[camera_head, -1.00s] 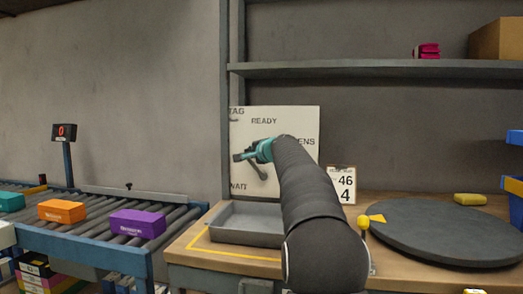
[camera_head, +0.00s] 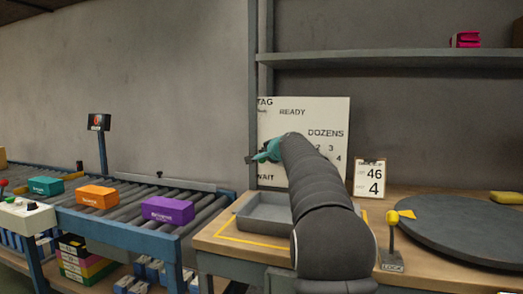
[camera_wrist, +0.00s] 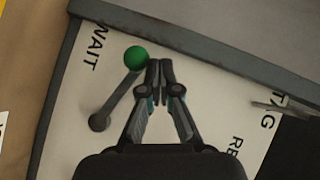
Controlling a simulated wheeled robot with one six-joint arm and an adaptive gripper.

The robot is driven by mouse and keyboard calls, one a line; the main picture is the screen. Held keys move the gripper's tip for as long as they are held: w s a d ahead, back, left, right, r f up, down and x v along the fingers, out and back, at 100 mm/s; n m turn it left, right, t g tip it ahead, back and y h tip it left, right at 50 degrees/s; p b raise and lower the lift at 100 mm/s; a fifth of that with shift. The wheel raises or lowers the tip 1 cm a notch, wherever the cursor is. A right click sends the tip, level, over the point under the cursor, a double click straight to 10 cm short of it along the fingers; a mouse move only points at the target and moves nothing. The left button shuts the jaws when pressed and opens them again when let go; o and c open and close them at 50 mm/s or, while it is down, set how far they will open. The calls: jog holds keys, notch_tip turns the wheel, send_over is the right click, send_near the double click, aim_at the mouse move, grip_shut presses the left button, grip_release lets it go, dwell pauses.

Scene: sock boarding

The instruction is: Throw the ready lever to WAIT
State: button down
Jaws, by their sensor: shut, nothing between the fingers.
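The ready lever shows in the wrist view as a grey arm with a green ball knob (camera_wrist: 136,58), running from a round pivot (camera_wrist: 99,122) on the pale panel (camera_head: 320,112). The WAIT label lies beside the lever in the wrist view; READY lies farther off, past my fingers. In the head view READY is at the panel's top and WAIT at its lower left; my arm mostly hides the lever. My gripper (camera_wrist: 160,68) is shut and empty, fingertips close beside the knob on its READY side. I cannot tell if they touch. It also shows in the head view (camera_head: 250,160).
A grey tray (camera_head: 243,222) sits on the bench below the panel. A yellow-knobbed lever (camera_head: 392,217), a card stand (camera_head: 370,178) and a dark round table (camera_head: 455,230) are to the right. A roller conveyor with coloured boxes (camera_head: 168,210) is at left.

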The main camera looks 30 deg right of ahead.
aim_at(260, 160)
jog(key=shift+w+a+f+b, duration=0.2)
jog(key=shift+f, duration=0.25)
jog(key=shift+w+a+f+b, duration=0.15)
jog(key=shift+f+b, duration=0.1)
jog(key=shift+f, duration=0.25)
jog(key=shift+w+a+f+b, duration=0.2)
jog(key=shift+f, duration=0.25)
jog(key=s+a+r+p, duration=0.3)
jog(key=s+r, duration=0.3)
jog(key=r, duration=0.4)
jog(key=shift+s+a+r+p, duration=0.2)
jog(key=shift+s+a+p, duration=0.2)
jog(key=shift+a, duration=0.3)
